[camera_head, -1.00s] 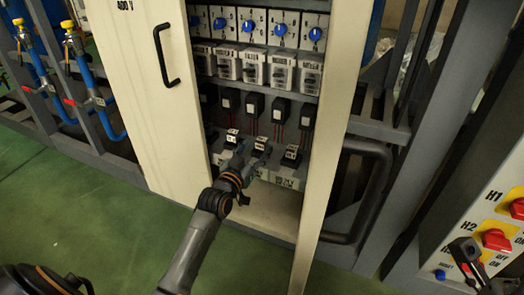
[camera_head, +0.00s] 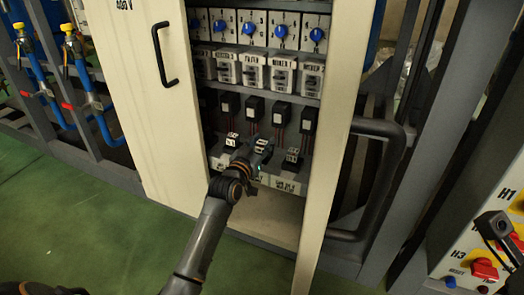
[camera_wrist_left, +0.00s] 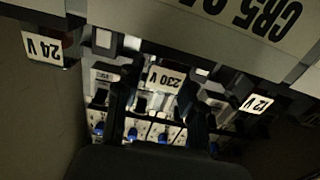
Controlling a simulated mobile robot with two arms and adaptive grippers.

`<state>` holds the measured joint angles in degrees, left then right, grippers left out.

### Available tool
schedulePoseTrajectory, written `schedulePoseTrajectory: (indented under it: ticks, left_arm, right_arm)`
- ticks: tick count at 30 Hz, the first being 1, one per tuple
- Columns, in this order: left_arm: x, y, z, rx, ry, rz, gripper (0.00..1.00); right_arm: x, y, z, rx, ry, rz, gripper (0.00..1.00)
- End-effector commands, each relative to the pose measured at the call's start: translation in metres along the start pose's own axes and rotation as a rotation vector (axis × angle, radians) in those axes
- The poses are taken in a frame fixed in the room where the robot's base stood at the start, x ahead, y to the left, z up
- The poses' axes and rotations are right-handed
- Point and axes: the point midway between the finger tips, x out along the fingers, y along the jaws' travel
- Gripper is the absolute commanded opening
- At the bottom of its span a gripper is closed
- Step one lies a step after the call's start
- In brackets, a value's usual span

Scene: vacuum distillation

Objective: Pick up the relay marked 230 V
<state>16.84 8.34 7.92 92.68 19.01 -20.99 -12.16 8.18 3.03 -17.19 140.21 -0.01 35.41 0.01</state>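The relay marked 230 V (camera_wrist_left: 166,80) shows in the left wrist view, its label upside down. It looks like the middle relay (camera_head: 262,144) on the cabinet's lowest row in the head view. My left gripper (camera_head: 258,158) is at the front of this relay. In the left wrist view its dark fingers (camera_wrist_left: 160,98) stand apart, one on each side of the 230 V label; I cannot tell if they touch the relay. My right gripper (camera_head: 492,226) is at the right, in front of the control panel; its fingers are not clear.
The relay marked 24 V (camera_wrist_left: 43,48) and the relay marked 12 V (camera_wrist_left: 257,103) sit close on either side. Black modules (camera_head: 254,107) with red wires stand above. The cream cabinet door (camera_head: 140,95) and right post (camera_head: 335,110) flank the opening.

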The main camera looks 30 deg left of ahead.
Motion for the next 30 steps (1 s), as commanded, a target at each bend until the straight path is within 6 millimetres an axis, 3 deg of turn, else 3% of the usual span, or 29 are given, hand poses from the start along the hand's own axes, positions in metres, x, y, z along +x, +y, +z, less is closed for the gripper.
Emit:
schedulePoseTrajectory:
  ticks: [1,4,5,17,26,30]
  left_arm:
    - [0.000,0.000,0.000,0.000,0.000,0.000,0.22]
    - [0.000,0.000,0.000,0.000,0.000,0.000,0.01]
    - [0.000,0.000,0.000,0.000,0.000,0.000,0.00]
    - [0.000,0.000,-0.006,0.001,0.001,0.000,0.00]
    - [0.000,0.000,-0.037,0.002,0.002,0.000,0.00]
    - [-0.018,0.006,-0.059,0.001,0.002,0.001,0.00]
  right_arm:
    - [0.000,0.000,0.000,0.000,0.000,0.000,0.40]
    - [0.000,0.000,0.000,0.000,0.000,0.000,0.40]
    - [0.000,0.000,0.000,0.000,0.000,0.000,0.40]
    - [0.004,0.000,-0.001,0.001,0.003,0.001,0.40]
    - [-0.009,0.004,0.007,0.011,-0.086,0.032,0.40]
    - [-0.017,0.005,0.007,0.018,-0.138,0.053,0.40]
